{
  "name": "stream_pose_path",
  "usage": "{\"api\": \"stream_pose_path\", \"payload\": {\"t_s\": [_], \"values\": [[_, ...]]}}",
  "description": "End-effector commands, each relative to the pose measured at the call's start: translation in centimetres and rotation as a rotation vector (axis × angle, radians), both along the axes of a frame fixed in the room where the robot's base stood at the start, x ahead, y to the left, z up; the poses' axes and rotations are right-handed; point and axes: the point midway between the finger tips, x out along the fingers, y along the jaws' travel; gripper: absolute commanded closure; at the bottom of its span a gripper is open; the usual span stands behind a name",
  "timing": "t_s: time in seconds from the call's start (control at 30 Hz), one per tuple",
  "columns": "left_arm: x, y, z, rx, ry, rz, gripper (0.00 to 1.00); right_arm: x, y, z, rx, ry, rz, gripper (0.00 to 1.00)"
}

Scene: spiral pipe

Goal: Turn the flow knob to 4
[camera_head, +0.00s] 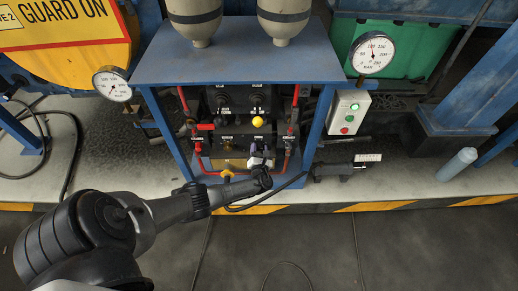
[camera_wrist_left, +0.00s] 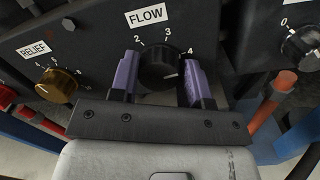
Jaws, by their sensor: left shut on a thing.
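The black flow knob (camera_wrist_left: 160,68) sits on a dark panel under a white FLOW label (camera_wrist_left: 146,16) in the left wrist view. The numbers 2, 3 and 4 show around its upper side, with 4 at the right by a finger. I cannot clearly tell which number its pointer marks. My left gripper (camera_wrist_left: 160,82) has its two purple fingers on either side of the knob, shut on it. In the head view my left gripper (camera_head: 262,159) is at the lower front of the panel and hides the knob. My right gripper is not in view.
A brass relief knob (camera_wrist_left: 57,83) is left of the flow knob, and another black knob (camera_wrist_left: 301,44) is at right. Red pipes (camera_head: 289,150) run beside the panel inside the blue frame (camera_head: 235,65). A button box (camera_head: 348,112) hangs at the right.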

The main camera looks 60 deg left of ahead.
Motion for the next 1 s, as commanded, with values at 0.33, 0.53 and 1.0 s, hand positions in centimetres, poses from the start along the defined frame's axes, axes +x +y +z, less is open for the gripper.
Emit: {"api": "stream_pose_path", "payload": {"t_s": [0.33,0.53,1.0], "values": [[0.0,0.0,0.0,0.001,0.001,0.001,0.81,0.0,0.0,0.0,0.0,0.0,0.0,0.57],[0.0,0.0,0.0,0.001,0.001,0.001,0.38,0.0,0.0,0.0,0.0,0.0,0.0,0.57],[-0.6,-1.2,0.0,-0.001,0.002,-0.001,0.32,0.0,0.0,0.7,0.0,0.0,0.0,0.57]]}}
